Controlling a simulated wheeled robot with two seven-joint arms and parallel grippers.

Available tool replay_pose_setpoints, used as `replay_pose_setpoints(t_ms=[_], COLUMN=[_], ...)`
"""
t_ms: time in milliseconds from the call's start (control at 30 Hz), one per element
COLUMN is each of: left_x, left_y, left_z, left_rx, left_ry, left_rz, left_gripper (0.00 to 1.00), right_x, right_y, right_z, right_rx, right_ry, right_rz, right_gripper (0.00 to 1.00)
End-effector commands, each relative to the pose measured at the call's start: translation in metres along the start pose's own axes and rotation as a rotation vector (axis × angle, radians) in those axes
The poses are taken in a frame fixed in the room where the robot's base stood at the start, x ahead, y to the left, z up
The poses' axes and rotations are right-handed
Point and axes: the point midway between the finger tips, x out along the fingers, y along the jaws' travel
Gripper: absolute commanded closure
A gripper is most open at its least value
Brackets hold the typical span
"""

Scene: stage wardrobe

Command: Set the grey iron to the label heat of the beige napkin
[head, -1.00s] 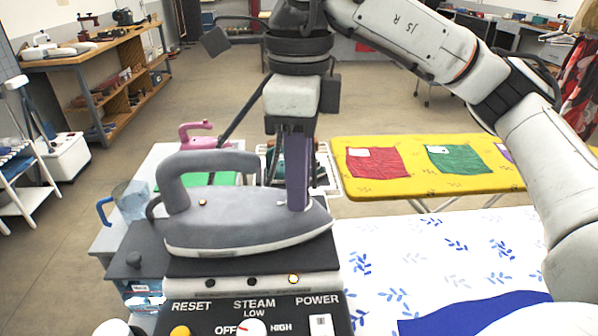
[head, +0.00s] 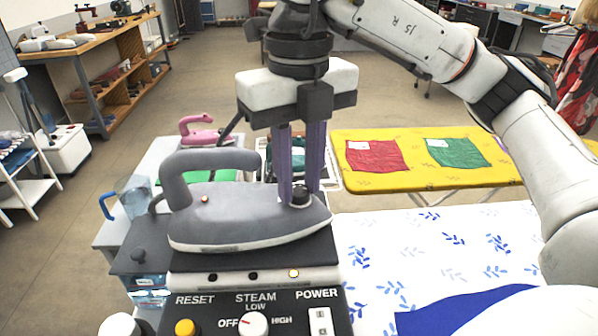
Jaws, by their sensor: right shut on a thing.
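The grey iron (head: 245,215) rests on the black top of a steam station (head: 260,262), its nose to the right. A small light (head: 205,199) near its handle glows red. My right gripper (head: 300,190) points down over the front of the iron, its two purple fingers shut on a small black dial (head: 301,197) on the iron's upper side. The dial's marking is too small to read. My left gripper is not in view. I cannot make out a beige napkin.
A yellow ironing board (head: 395,190) behind holds a red napkin (head: 374,156) and a green napkin (head: 455,152), each with a white label. A pink iron (head: 205,137) stands behind left. A blue-handled jug (head: 133,197) is at left. A white leaf-patterned cloth (head: 385,240) lies right.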

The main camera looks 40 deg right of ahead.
Motion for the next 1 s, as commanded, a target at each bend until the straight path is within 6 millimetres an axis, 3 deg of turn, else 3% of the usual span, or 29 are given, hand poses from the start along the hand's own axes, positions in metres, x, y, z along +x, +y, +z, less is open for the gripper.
replay_pose_setpoints(t_ms=[400,967,1000], left_x=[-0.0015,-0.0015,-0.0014], left_y=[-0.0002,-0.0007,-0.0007], left_z=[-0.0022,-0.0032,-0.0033], left_rx=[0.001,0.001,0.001], left_ry=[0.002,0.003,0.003], left_rz=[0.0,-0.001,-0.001], left_gripper=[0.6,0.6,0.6], right_x=[-0.0001,0.0,0.0], right_y=[0.0,0.0,0.0], right_z=[0.0,0.0,0.0], right_rx=[0.204,0.236,0.236], right_ry=[0.0,0.0,0.0], right_rz=[0.0,0.0,0.0], right_gripper=[0.99,0.99,0.75])
